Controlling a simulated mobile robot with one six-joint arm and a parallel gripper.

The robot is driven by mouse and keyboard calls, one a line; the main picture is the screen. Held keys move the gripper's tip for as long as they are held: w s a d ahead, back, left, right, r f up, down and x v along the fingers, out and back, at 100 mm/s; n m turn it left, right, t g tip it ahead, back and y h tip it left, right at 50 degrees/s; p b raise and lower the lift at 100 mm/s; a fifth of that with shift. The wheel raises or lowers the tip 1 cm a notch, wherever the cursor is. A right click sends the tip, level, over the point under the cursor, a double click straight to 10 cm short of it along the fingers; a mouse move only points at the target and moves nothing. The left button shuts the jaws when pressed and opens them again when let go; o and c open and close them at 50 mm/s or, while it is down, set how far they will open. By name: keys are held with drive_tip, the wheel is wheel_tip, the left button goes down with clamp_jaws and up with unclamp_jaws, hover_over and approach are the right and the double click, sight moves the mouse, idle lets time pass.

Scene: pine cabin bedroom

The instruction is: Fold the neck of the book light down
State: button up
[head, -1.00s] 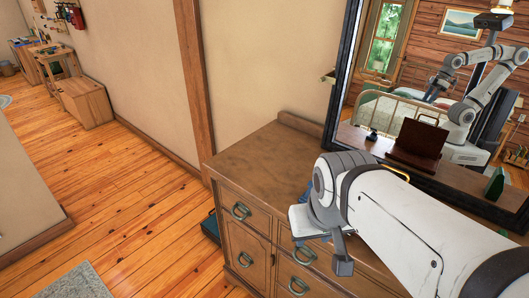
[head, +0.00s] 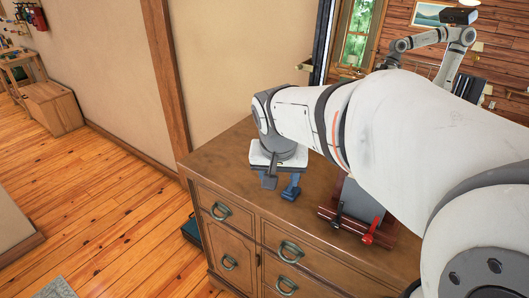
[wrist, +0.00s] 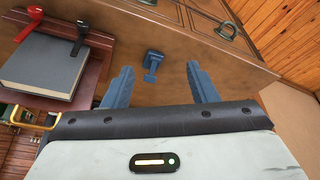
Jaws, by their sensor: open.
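A small dark blue device with a short neck and flat ends (wrist: 153,62), which looks like the book light, is on the brown dresser top in the wrist view. My gripper (wrist: 163,80) is open, with one blue finger on each side of the line to the device. The device appears beyond the fingertips, in the gap between them, and nothing is held. In the head view my gripper (head: 281,186) points down over the dresser's left part. I cannot clearly tell the device from the fingers there.
A grey book (wrist: 42,66) lies on a reddish wooden stand (wrist: 95,70), with a red clip (wrist: 29,24) and a black clip (wrist: 82,38) at its edge. The dresser (head: 222,165) has free top around the gripper. A mirror (head: 345,45) stands behind.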

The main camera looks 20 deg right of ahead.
drive_tip(key=w+d+f+m+b, duration=0.1)
drive_tip(key=w+d+f, duration=0.2)
drive_tip(key=w+f, duration=0.1)
drive_tip(key=w+d+f+m+h+b, duration=0.1)
drive_tip(key=w+d+f+m, duration=0.1)
drive_tip(key=w+d+f, duration=0.2)
drive_tip(key=w+d+f+m+b, duration=0.1)
drive_tip(key=w+d+f+m, duration=0.1)
drive_tip(key=w+f, duration=0.4)
drive_tip(key=shift+w+d+h, duration=0.15)
drive_tip(key=shift+d+h, duration=0.25)
drive_tip(key=shift+d, duration=0.4)
drive_tip(key=shift+c, duration=0.4)
drive_tip(key=shift+r, duration=0.1)
drive_tip(key=c, duration=0.9)
